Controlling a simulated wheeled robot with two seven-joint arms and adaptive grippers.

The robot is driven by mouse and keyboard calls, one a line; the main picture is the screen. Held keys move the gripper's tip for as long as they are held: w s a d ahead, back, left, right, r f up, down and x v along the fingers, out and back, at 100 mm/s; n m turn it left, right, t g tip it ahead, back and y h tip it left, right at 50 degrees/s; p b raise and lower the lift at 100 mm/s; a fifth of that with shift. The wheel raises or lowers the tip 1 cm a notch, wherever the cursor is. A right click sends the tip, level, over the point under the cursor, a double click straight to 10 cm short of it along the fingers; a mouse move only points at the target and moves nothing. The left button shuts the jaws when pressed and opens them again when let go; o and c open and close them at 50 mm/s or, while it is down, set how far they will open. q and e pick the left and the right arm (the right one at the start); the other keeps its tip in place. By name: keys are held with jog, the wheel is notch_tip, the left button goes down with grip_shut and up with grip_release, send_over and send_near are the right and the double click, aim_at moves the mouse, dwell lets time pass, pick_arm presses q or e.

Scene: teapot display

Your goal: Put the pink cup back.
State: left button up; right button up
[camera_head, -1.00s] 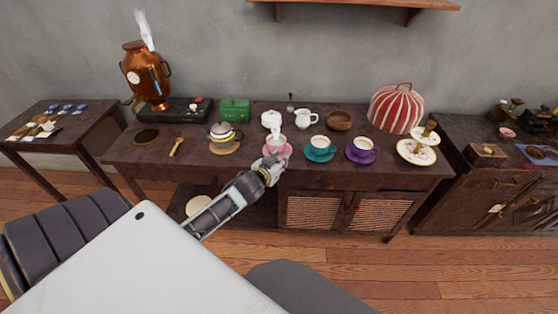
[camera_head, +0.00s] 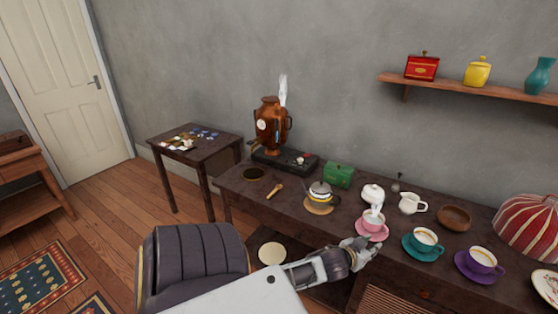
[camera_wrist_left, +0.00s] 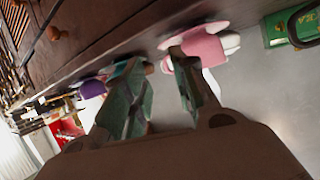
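The pink cup (camera_head: 373,223) stands upright on its pink saucer (camera_head: 382,236) near the front edge of the long dark table, with steam rising from it. My left gripper (camera_head: 367,243) is just in front of the saucer. In the left wrist view, which is upside down, its two fingers (camera_wrist_left: 160,85) stand apart with a gap between them. The pink cup (camera_wrist_left: 204,48) shows beyond the fingertips, partly hidden by one finger. I cannot tell whether that finger touches it. My right gripper is in neither view.
On the long table (camera_head: 240,192), a teal cup (camera_head: 425,238) and purple cup (camera_head: 482,260) stand to the right. A white sugar bowl (camera_head: 372,194) and cream jug (camera_head: 411,203) are behind. A teapot (camera_head: 320,193) and green box (camera_head: 339,175) stand left. A wall shelf (camera_head: 450,86) hangs above.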

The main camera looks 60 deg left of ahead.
pick_arm(q)
jog(key=s+f+m+g, duration=0.1)
jog(key=s+f+g, duration=0.35)
jog(key=f, duration=1.15)
jog(key=s+f+g, duration=0.1)
jog(key=s+f, duration=0.6)
jog(key=f, duration=0.9)
jog(key=s+d+f+m+g+h, duration=0.1)
jog(key=s+d+f+g, duration=0.1)
jog(key=s+f, duration=0.9)
jog(key=s+d+f+m+g+h, duration=0.1)
jog(key=s+d+f+g, duration=0.2)
jog(key=s+f, duration=0.7)
jog(key=s+d, duration=0.2)
jog(key=s, duration=0.5)
jog(key=shift+f+m+g, duration=0.35)
jog(key=shift+f+m, duration=0.05)
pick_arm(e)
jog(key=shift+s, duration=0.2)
